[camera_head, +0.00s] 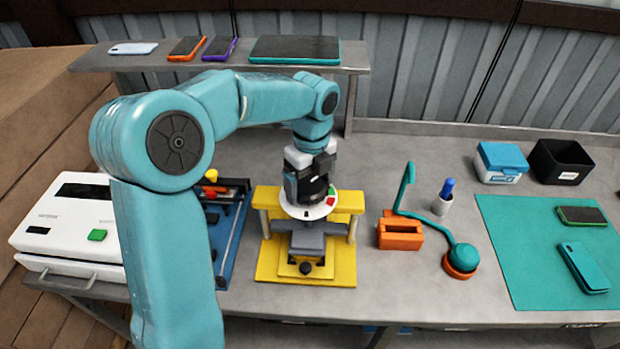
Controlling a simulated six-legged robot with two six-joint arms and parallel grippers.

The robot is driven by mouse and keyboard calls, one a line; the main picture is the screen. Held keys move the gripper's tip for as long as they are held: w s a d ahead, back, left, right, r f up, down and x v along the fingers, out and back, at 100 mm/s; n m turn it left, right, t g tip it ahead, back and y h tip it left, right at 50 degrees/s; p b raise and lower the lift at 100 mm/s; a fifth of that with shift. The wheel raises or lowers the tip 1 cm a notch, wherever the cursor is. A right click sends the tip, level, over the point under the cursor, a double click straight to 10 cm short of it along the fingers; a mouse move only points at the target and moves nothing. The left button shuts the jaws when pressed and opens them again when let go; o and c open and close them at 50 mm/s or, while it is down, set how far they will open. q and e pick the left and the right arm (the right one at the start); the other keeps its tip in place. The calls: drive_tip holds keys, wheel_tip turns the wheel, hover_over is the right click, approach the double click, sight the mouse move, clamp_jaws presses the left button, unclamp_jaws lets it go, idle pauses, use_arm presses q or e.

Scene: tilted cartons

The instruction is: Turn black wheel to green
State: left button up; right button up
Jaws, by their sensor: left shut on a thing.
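The yellow fixture (343,270) stands on the bench in the middle of the view. On it is a white disc (300,211) with a red mark (331,191) and a green mark (331,201) showing at its right side. My left gripper (309,190) points down over the disc from above. It is shut on the black wheel, which sits at the disc's centre. The fingers hide most of the wheel, so I cannot tell which mark it points to. My right gripper is not in view.
A blue rack (234,225) and a white machine (62,228) stand to the left. An orange holder (400,233) and a teal lamp (463,257) stand close on the right. A green mat (520,250) with phones lies farther right. A shelf (220,63) with phones is behind.

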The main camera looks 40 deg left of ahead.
sight(310, 185)
use_arm(q)
drive_tip(key=m+p, duration=0.1)
drive_tip(key=m, duration=0.5)
drive_tip(key=shift+a+r, duration=0.1)
drive_tip(key=shift+r, duration=0.05)
drive_tip(key=shift+m, duration=0.3)
drive_tip(key=o, duration=0.8)
drive_tip(key=shift+c, duration=0.2)
wheel_tip(310, 185, up, 16)
drive_tip(key=shift+w+d+r, duration=0.15)
drive_tip(key=shift+d, duration=0.05)
idle(0.4)
